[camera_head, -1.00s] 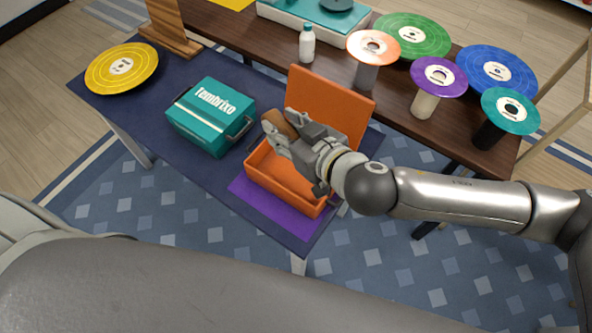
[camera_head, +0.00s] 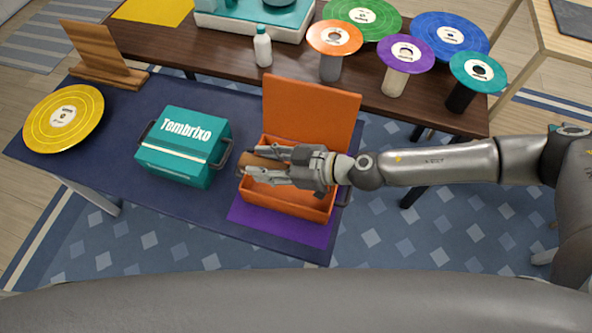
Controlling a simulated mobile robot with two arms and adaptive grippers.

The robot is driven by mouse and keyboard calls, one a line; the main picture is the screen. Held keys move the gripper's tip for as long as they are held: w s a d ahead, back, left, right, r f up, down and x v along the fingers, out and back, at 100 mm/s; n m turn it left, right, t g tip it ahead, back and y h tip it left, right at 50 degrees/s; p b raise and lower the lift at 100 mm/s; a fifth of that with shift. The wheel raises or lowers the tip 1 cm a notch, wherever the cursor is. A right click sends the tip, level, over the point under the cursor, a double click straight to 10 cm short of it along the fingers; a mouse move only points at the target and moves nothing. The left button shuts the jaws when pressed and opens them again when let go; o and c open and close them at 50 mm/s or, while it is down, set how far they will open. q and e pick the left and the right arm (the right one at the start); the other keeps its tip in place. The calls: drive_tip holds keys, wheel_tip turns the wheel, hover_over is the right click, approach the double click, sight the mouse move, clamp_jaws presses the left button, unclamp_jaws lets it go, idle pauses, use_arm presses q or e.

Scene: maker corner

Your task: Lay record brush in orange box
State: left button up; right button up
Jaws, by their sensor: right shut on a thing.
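The orange box (camera_head: 290,206) stands with its lid (camera_head: 312,108) raised at the back, on a purple mat on the blue table. My right gripper (camera_head: 262,165) is over the left part of the box. It is shut on the record brush (camera_head: 258,161), a brown wooden piece that shows at the fingertips, partly hidden by the fingers. The brush is near the box's left rim; I cannot tell whether it touches the box. My left gripper is not in view.
A teal Tembrixo case (camera_head: 183,148) stands just left of the box. A yellow record (camera_head: 63,118) and a wooden stand (camera_head: 97,52) are farther left. The dark rear table holds a white bottle (camera_head: 263,47) and several coloured discs on stands. The purple mat (camera_head: 285,226) is bare in front of the box.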

drive_tip(key=w+d+f+b, duration=0.5)
drive_tip(key=d+f+b, duration=0.2)
drive_tip(key=d+f, duration=0.2)
wheel_tip(320, 180, down, 2)
drive_tip(key=shift+f, duration=0.2)
drive_tip(key=shift+f, duration=0.15)
drive_tip(key=shift+f, duration=0.5)
drive_tip(key=o, duration=1)
drive_tip(key=shift+o, duration=0.2)
drive_tip(key=shift+r, duration=0.1)
